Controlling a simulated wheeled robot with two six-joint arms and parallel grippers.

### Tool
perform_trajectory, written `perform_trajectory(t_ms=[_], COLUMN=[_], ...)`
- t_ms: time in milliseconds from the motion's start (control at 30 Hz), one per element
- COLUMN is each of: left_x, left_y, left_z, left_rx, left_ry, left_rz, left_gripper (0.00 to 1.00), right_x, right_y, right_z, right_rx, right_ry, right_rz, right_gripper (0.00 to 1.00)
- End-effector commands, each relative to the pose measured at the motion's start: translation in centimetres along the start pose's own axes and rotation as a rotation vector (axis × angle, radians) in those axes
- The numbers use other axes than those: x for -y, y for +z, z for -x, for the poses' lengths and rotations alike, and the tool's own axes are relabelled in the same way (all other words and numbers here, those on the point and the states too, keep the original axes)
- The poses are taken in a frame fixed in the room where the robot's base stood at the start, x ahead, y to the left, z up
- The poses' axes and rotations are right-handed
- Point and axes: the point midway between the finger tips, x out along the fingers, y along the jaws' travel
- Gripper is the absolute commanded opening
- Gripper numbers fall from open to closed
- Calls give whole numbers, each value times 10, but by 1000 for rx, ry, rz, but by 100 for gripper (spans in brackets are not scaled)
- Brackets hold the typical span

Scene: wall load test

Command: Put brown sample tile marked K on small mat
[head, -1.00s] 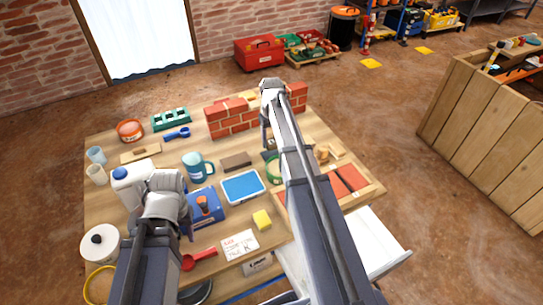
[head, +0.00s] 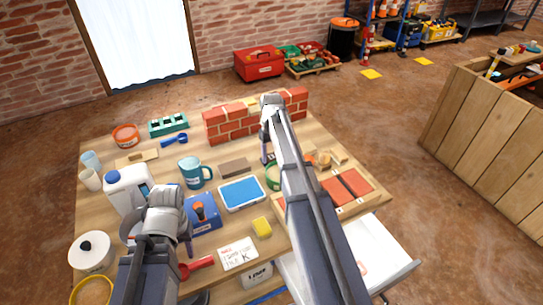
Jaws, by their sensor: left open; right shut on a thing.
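My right gripper (head: 266,155) reaches over the back middle of the table, just in front of the small brick wall. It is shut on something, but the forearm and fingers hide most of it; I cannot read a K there. Reddish-brown tiles (head: 355,183) lie in a wooden tray at the right, partly behind my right arm. A white card (head: 238,254) at the front edge carries writing with a K. A blue, pale-rimmed rectangle (head: 242,193) lies mid-table; I cannot tell whether it is the small mat. My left gripper (head: 162,238) is open at the front left.
The brick wall (head: 230,123) stands at the back. A brown block (head: 235,167), blue mug (head: 195,173), white jug (head: 128,188), blue box (head: 203,216) and yellow sponge (head: 262,228) crowd the table. An open white drawer (head: 385,250) juts out at the front right.

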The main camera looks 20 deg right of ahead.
Motion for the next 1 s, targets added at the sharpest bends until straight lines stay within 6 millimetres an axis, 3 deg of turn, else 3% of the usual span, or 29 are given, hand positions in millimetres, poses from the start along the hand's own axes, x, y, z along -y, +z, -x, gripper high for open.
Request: perform_trajectory(t_ms=[67, 100, 367, 733, 1000], left_x=[0, 0, 0, 0, 2], left_y=[0, 0, 0, 0, 1], left_z=[-4, -4, -3, 0, 23], left_rx=[0, 0, 0, 0, 0], left_ry=[0, 0, 0, 0, 0], left_rz=[0, 0, 0, 0, 0], left_gripper=[45, 45, 45, 45, 45], right_x=[0, 0, 0, 0, 0], right_y=[0, 0, 0, 0, 0], right_z=[-4, -4, -3, 0, 23], right_rx=[0, 0, 0, 0, 0], right_ry=[0, 0, 0, 0, 0], right_rz=[0, 0, 0, 0, 0], right_gripper=[12, 58, 87, 87, 87])
